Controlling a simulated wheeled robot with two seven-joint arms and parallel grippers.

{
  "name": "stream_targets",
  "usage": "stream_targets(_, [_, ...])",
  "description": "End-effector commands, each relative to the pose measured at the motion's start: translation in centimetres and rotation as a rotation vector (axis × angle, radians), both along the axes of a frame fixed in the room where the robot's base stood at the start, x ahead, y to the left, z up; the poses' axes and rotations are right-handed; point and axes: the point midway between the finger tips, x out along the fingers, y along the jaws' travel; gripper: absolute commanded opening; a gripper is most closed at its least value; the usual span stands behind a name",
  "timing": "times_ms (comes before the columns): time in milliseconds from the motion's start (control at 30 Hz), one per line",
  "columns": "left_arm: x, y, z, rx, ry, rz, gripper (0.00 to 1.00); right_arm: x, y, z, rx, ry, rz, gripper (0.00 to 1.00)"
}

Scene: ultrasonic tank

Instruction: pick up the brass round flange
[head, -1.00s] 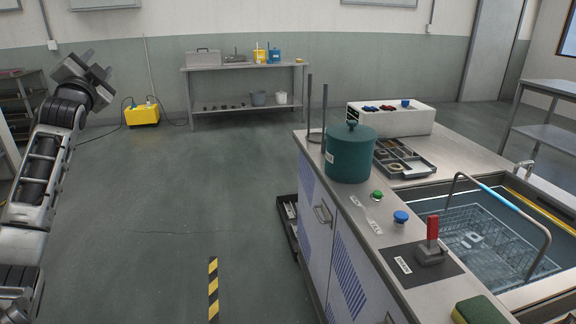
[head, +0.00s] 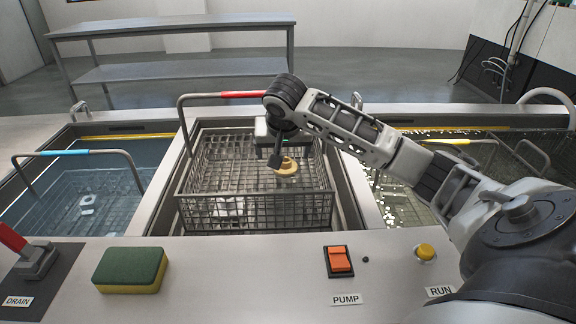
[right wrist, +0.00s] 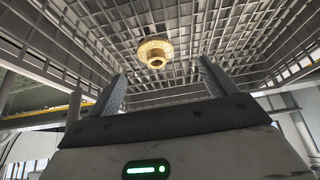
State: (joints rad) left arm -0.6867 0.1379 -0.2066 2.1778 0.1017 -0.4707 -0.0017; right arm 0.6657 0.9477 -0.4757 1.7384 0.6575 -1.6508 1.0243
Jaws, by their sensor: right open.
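The brass round flange (head: 288,168) is a gold ring with a raised hub, inside the wire basket (head: 255,212) at the middle tank. My right gripper (head: 276,158) reaches into the basket from above, close to the flange, and hides part of it in the head view. In the right wrist view the flange (right wrist: 155,53) shows beyond the fingertips, in the gap between the two open fingers (right wrist: 160,85), against the basket's mesh. Nothing is between the fingers. My left gripper is out of view.
The basket has a red-gripped handle (head: 243,94) and a pale part (head: 230,206) low inside. Tanks lie left (head: 75,205) and right. A sponge (head: 131,270), red lever (head: 14,238), orange pump switch (head: 340,260) and yellow run button (head: 426,251) line the front counter.

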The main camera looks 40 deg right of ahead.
Motion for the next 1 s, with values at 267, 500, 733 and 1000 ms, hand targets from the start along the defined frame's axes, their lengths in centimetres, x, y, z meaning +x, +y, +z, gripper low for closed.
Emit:
stream_targets(267, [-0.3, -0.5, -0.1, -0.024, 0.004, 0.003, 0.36, 1.0, -1.5, -2.5, -0.004, 0.004, -0.02, 0.84])
stream_targets(500, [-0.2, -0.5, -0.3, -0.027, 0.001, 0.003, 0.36, 2.3, -3.0, -5.4, -0.002, 0.005, -0.018, 0.84])
stream_targets(733, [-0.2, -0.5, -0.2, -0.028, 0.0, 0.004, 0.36, 2.7, -3.3, -6.2, -0.003, 0.001, -0.015, 0.84])
stream_targets(1000, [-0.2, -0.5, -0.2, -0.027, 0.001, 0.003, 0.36, 2.7, -3.3, -6.1, -0.003, 0.001, -0.015, 0.43])
